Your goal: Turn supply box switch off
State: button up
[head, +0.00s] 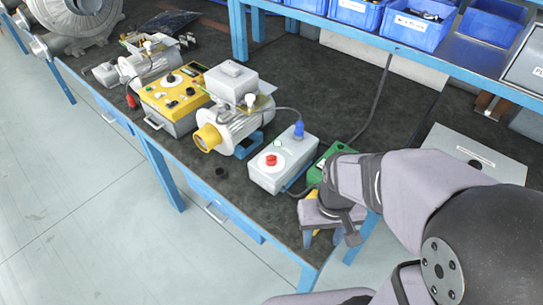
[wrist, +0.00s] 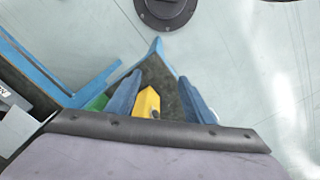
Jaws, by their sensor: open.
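A light grey box with a red knob (head: 271,160) on its top stands on the bench near the front edge; I take it for the supply box (head: 268,180). A blue plug (head: 298,130) with a cable sits at its back corner. The knob's setting is too small to read. My gripper (head: 322,238) is open at the bench's right front corner, to the right of and nearer than the box, apart from it. In the wrist view its blue fingers (wrist: 160,82) are spread, with a yellow piece (wrist: 147,103) between them. The box is not recognisable there.
A motor with a yellow end (head: 207,138) and a yellow-topped box (head: 174,95) stand left of the grey box. A small black round part (head: 220,173) lies in front. A green object (head: 325,158) is partly behind my arm. Blue bins (head: 415,28) line the shelf.

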jog(key=w+a+r+m+p, duration=0.1)
jog(key=w+a+r, duration=0.1)
jog(key=w, duration=0.7)
jog(key=w+a+r+m+p, duration=0.1)
jog(key=w+a+r, duration=0.1)
jog(key=w, duration=0.8)
jog(key=m+p, duration=0.1)
jog(key=m, duration=0.2)
send_over(271, 156)
jog(key=f, duration=0.2)
jog(key=shift+s+d+f, duration=0.2)
jog(key=shift+s+f, duration=0.1)
jog(key=shift+w+a+f, duration=0.15)
jog(key=shift+w+a, duration=0.05)
jog(key=shift+w, duration=0.1)
jog(key=shift+f+p, duration=1.6)
jog(key=shift+f, duration=2.05)
jog(key=c, duration=1)
